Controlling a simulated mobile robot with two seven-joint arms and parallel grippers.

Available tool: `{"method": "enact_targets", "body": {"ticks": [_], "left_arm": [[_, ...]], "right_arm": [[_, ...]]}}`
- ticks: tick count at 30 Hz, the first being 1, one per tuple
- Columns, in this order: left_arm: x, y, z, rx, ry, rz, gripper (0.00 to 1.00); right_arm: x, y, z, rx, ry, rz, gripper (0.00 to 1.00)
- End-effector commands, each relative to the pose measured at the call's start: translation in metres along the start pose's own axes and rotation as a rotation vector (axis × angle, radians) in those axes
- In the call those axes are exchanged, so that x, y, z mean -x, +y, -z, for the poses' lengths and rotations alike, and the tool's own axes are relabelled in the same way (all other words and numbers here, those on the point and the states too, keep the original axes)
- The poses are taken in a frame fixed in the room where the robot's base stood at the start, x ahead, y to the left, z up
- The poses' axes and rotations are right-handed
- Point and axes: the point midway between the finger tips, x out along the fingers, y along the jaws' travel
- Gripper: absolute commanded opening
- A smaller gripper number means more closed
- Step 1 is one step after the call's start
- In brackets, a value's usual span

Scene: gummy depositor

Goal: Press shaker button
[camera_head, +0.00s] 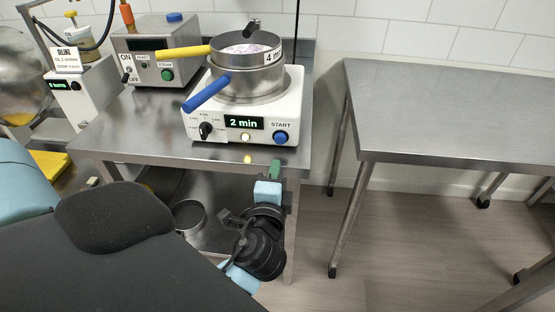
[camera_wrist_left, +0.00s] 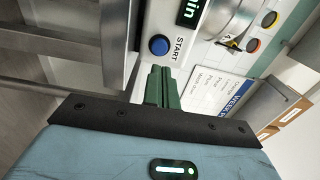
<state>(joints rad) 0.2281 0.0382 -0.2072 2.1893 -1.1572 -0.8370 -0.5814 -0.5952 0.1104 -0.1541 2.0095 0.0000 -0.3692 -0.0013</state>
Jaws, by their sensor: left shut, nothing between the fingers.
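The white shaker (camera_head: 240,122) stands on a steel table, with a sieve stack (camera_head: 246,72) on top that has a yellow and a blue handle. Its display reads "2 min". The blue round START button (camera_head: 281,137) is at the right of its front panel. In the left wrist view the blue button (camera_wrist_left: 159,45) is beside the word START. My left gripper (camera_head: 274,170) has green fingers, shut and empty, below and in front of the button, apart from it. The fingers (camera_wrist_left: 163,84) also show in the left wrist view, close to the panel. My right gripper is not seen.
A grey steam unit (camera_head: 157,58) stands left of the shaker, and a white oiling machine (camera_head: 75,101) is farther left. The steel table's front edge (camera_head: 190,160) lies just behind my left gripper. An empty steel table (camera_head: 450,105) stands at the right, with floor between.

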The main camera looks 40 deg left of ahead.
Motion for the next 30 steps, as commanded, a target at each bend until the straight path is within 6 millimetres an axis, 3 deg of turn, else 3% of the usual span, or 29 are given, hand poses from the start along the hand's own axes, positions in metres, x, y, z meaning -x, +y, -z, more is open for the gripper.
{"method": "enact_targets", "body": {"ticks": [3, 10, 30], "left_arm": [[0.024, 0.004, 0.000, 0.000, 0.000, -0.006, 0.00], [0.052, 0.002, 0.000, 0.000, 0.000, -0.003, 0.00], [0.058, 0.000, 0.000, 0.000, -0.001, 0.000, 0.00]], "right_arm": [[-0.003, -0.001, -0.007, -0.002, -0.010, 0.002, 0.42], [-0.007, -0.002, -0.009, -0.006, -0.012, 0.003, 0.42], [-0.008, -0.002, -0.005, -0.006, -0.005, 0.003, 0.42]]}}
